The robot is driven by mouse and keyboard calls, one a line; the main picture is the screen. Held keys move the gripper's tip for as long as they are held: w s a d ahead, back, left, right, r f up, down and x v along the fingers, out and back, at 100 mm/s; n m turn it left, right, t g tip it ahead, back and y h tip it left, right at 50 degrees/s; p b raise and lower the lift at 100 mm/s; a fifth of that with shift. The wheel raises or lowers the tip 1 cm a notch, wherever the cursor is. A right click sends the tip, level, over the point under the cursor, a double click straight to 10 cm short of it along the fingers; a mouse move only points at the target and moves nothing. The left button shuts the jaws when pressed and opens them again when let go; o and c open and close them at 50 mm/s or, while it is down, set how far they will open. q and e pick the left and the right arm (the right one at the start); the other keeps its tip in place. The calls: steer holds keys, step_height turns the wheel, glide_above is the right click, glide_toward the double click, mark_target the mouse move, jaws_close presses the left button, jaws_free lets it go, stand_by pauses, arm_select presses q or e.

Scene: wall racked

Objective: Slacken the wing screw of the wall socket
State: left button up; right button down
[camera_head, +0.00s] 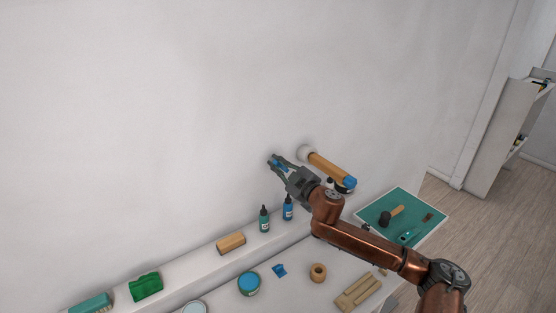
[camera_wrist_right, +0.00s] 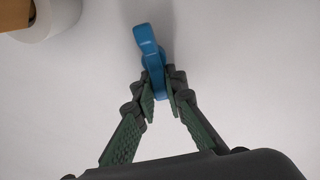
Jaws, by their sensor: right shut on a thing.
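My right gripper (camera_head: 276,163) is at the wall with its fingers closed. In the wrist view its fingertips (camera_wrist_right: 160,88) grip a blue wing-shaped piece, the wing screw (camera_wrist_right: 148,42), from both sides. The screw's upper end sticks out past the fingertips; its lower part is hidden between them. A white round wall socket (camera_head: 305,153) with a wooden rod (camera_head: 327,168) in it is right of the fingertips. In the wrist view the socket (camera_wrist_right: 45,20) is cut off at top left. I cannot tell how the screw joins the socket. My left gripper is not in view.
Below the gripper, a ledge holds two small bottles (camera_head: 264,219), a wooden block (camera_head: 231,243) and a green piece (camera_head: 146,287). A round blue-lidded tin (camera_head: 249,284) and a wooden ring (camera_head: 318,272) lie lower. A green mat (camera_head: 425,219) with tools is right. The wall above is clear.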

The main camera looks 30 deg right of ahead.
steer(key=n, duration=0.2)
steer(key=n+p, duration=0.1)
steer(key=f+n, duration=0.1)
steer(key=n, duration=0.1)
steer(key=shift+a+n, duration=0.3)
steer(key=shift+a, duration=0.05)
steer(key=n, duration=0.2)
steer(key=f+n+p, duration=0.1)
steer(key=n, duration=0.2)
steer(key=shift+a+f, duration=0.1)
steer(key=shift+f, duration=0.1)
steer(key=shift+f+n, duration=0.1)
steer(key=shift+n, duration=0.3)
steer(key=c, duration=2)
jaws_free()
steer(key=shift+o, duration=0.2)
steer(key=shift+s, duration=0.1)
steer(key=s+d, duration=0.1)
steer(key=s, duration=1.1)
